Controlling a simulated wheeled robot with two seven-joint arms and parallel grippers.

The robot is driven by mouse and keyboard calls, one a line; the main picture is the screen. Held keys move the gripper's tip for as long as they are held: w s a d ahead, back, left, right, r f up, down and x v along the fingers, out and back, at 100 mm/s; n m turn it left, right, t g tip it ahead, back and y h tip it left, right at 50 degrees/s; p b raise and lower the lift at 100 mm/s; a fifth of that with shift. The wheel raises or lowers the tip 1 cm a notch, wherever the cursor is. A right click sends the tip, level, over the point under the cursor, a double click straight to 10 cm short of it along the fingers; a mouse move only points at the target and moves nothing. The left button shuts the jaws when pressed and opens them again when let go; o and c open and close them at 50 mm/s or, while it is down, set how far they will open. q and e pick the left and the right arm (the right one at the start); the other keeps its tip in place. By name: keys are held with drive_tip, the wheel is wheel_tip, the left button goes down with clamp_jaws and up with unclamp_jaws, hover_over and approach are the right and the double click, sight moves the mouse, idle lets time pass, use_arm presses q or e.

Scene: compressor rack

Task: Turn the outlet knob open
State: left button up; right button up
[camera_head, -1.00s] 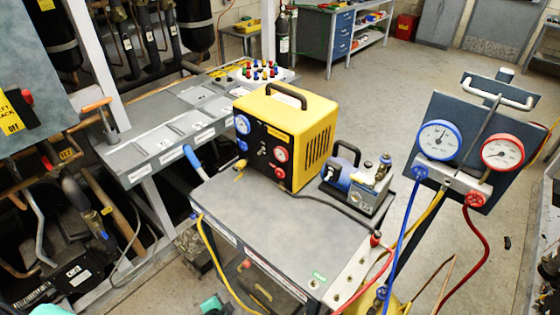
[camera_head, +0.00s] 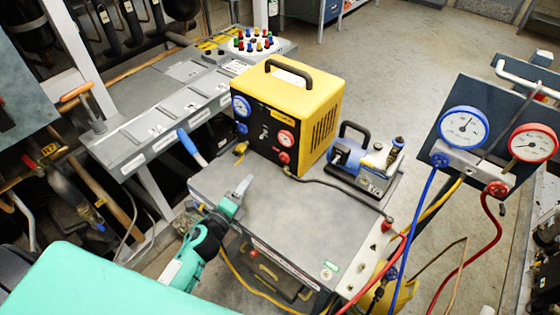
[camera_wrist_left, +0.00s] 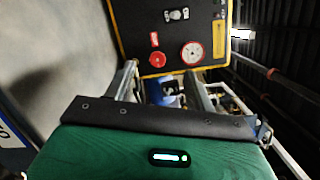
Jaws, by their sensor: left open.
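The yellow and black machine (camera_head: 290,110) stands on the grey cart. On its front are a blue knob (camera_head: 242,128) below a blue-rimmed gauge and a red knob (camera_head: 283,157) below a red-rimmed gauge; the labels are too small to tell which is the outlet. The red knob also shows in the left wrist view (camera_wrist_left: 157,60), beyond the fingertips. My left gripper (camera_head: 243,184) is open over the cart top, in front of the machine and apart from both knobs. In the left wrist view, the gap between its fingers (camera_wrist_left: 163,84) holds nothing. My right gripper is not in view.
A blue pump (camera_head: 362,165) stands right of the machine, with a dark hose across the cart top (camera_head: 285,215). A gauge manifold (camera_head: 470,165) with blue, yellow and red hoses stands at the right. A grey bench (camera_head: 150,115) lies behind left.

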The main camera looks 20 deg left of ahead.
use_arm(q)
drive_tip(key=d+f+m+h, duration=0.1)
drive_tip(key=m+h, duration=0.1)
drive_tip(key=m, duration=0.2)
drive_tip(key=h+p, duration=0.1)
drive_tip(key=p, duration=0.2)
approach(283, 159)
drive_tip(key=shift+m+g, duration=0.4)
drive_tip(key=x, duration=0.8)
drive_tip(key=shift+r, duration=0.35)
drive_tip(key=c, duration=1)
